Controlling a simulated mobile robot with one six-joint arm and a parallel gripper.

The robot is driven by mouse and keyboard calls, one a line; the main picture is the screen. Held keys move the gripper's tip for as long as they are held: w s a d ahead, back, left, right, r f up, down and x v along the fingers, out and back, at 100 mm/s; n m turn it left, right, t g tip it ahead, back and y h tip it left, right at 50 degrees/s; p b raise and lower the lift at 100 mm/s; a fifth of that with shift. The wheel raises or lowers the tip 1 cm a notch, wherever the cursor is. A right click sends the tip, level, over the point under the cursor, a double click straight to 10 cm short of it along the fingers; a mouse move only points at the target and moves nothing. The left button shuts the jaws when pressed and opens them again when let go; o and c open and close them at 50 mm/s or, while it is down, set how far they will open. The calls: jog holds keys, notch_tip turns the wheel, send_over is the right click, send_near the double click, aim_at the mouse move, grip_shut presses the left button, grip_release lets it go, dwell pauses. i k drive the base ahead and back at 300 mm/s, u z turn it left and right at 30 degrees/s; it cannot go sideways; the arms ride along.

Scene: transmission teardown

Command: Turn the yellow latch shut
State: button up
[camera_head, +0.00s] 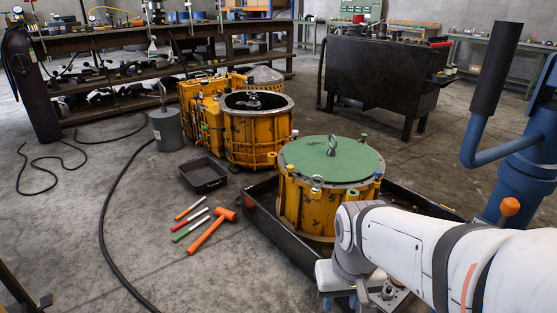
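A yellow drum-shaped housing (318,208) with a green round lid (332,160) stands in a black tray (270,220). A metal lifting eye (332,146) rises from the lid. Small coloured fittings sit around the lid's rim. My white arm reaches in from the right, in front of the housing's lower right. My gripper (383,297) is only partly in view at the bottom edge, below and nearer than the housing. Its fingertips are not clear.
A second yellow housing (258,140) stands behind, left of the lid. An orange mallet (212,230) and several coloured sticks lie on the floor beside a small black bin (204,175). A blue post (520,165) stands at right. The floor at lower left is mostly clear.

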aim_at(290, 168)
jog(key=z, duration=0.05)
jog(key=k, duration=0.6)
jog(key=u, duration=0.75)
jog(key=i, duration=2.3)
jog(key=z, duration=0.6)
jog(key=k, duration=0.7)
jog(key=z, duration=0.25)
jog(key=i, duration=0.7)
